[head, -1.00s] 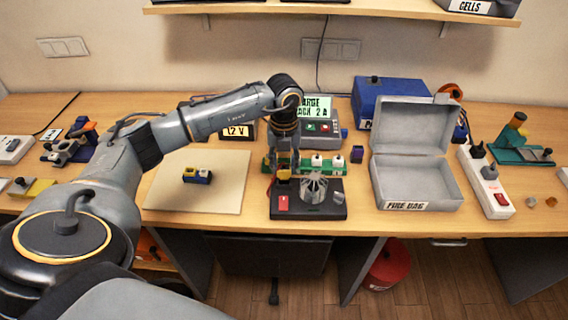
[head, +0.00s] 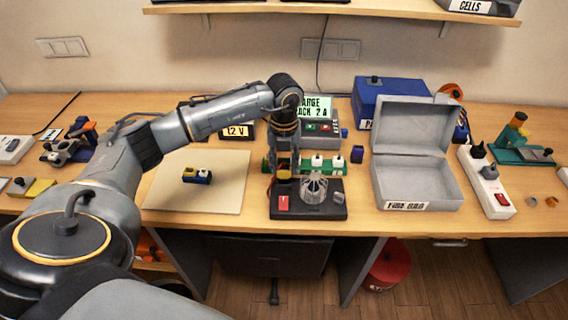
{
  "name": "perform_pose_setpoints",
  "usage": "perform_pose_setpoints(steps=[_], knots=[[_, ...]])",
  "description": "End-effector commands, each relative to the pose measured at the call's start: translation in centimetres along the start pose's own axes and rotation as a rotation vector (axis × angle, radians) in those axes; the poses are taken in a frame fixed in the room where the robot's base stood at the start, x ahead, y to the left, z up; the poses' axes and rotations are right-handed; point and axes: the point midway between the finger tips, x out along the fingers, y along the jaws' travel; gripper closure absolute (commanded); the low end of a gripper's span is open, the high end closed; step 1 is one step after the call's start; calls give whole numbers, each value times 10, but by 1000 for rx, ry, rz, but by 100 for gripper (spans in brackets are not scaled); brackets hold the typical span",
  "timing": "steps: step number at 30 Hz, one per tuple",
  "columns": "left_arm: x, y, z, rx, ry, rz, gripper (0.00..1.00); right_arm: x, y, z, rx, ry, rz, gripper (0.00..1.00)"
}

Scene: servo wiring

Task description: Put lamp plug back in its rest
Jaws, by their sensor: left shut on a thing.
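My left gripper (head: 284,169) points down over the back left part of a black lamp base (head: 322,213). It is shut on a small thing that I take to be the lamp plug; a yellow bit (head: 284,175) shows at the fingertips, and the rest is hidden. I cannot tell whether the plug touches the base or its rest. The base carries a red switch (head: 284,203), a clear ribbed lamp (head: 314,188) and a small grey piece (head: 338,198) at its right. My right gripper is not in view.
Behind the base stand a green strip with white-topped parts (head: 317,160) and a charger with a lit display (head: 314,108). An open grey box (head: 418,204) stands to the right. A beige mat (head: 225,198) with a yellow and blue block (head: 197,176) lies left.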

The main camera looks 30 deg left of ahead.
Motion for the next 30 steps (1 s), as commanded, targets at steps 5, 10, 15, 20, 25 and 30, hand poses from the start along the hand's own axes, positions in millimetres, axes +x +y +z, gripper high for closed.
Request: perform_pose_setpoints(steps=[5,10,15,20,25,30], knots=[[4,0,0,0,0,0,96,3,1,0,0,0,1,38],[8,0,0,0,0,0,96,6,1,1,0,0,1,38],[13,0,0,0,0,0,96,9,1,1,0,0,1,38],[17,0,0,0,0,0,96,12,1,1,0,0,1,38],[21,0,0,0,0,0,96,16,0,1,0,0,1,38],[25,0,0,0,0,0,96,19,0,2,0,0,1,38]])
